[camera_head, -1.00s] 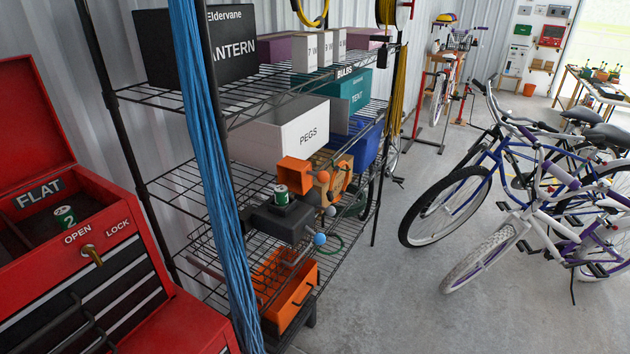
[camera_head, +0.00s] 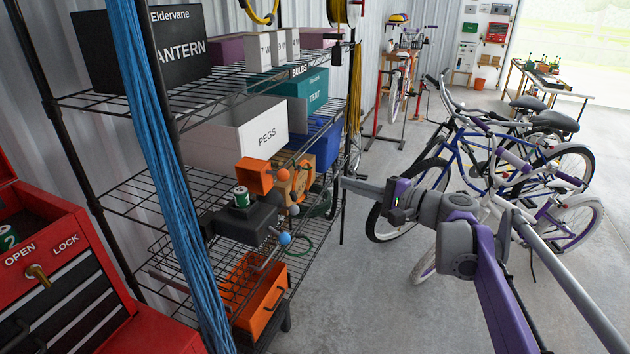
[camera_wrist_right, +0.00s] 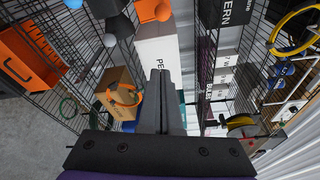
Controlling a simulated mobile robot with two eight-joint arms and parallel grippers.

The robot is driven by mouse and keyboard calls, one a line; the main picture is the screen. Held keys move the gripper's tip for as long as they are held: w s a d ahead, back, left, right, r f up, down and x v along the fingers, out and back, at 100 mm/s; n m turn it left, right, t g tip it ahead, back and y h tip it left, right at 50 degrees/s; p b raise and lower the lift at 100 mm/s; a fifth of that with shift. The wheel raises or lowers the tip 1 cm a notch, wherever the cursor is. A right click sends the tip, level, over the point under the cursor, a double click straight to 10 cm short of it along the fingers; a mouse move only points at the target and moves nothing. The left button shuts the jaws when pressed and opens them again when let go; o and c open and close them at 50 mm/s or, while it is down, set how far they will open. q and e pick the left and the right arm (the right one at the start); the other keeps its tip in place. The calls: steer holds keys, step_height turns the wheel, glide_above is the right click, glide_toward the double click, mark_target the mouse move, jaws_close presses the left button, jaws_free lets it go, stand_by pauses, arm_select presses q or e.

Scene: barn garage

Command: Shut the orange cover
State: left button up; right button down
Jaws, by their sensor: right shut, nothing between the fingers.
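An orange open-fronted cover (camera_head: 254,176) stands tilted up at the back of a dark grey device (camera_head: 245,222) on the middle shelf. A green-and-silver battery-like cylinder (camera_head: 241,196) sits upright on the device. Rods with a blue ball (camera_head: 284,238) and grey balls stick out at its right side. My right gripper (camera_head: 346,185) is shut and empty, in front of the shelf and to the right of the cover, apart from it. In the right wrist view my gripper (camera_wrist_right: 160,85) points toward the shelf; an orange part (camera_wrist_right: 150,10) shows at the top. My left gripper is out of view.
An orange bin (camera_head: 258,297) sits on the lower shelf. Blue cords (camera_head: 155,150) hang before the wire rack's left side. A red toolbox (camera_head: 60,280) is at left; bicycles (camera_head: 480,170) stand right, with bare floor between.

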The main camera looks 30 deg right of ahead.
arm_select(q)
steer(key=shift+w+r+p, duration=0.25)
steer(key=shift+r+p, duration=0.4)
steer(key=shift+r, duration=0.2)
arm_select(e)
steer(key=w+a, duration=0.8)
steer(key=shift+w+r, duration=0.15)
steer(key=shift+r, duration=0.05)
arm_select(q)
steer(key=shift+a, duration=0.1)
